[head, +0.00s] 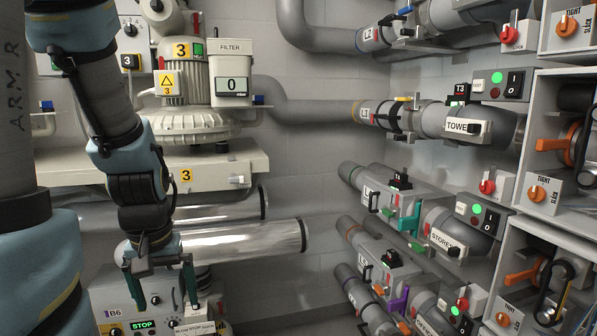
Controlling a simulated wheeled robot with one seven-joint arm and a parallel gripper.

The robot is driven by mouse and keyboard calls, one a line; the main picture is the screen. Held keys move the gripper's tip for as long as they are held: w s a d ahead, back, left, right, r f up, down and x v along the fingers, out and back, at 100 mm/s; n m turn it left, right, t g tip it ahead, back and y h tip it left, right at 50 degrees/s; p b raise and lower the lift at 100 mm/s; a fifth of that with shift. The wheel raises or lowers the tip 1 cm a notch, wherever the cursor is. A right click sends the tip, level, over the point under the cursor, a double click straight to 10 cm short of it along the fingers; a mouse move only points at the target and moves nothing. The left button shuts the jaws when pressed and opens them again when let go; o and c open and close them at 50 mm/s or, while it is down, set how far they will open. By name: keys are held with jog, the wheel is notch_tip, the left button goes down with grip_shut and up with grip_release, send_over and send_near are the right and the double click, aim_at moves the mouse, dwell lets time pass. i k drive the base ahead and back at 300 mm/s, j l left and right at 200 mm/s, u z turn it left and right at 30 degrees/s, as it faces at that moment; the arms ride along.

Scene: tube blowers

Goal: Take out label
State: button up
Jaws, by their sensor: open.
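Several white label plates sit on the grey tube blowers at the right. One reads "TOWE", its last part hidden (463,127). Below it is a "STORES" label (444,241).
A blower unit marked 3 (190,130) with a filter box (232,85) stands on a shelf behind my arm. Shiny pipes (250,238) stick out below it. Grey cabinets with orange knobs (567,27) line the right edge. Wall space in the middle is clear.

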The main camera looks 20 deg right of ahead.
aim_at(468, 126)
jog(key=z, duration=1.55)
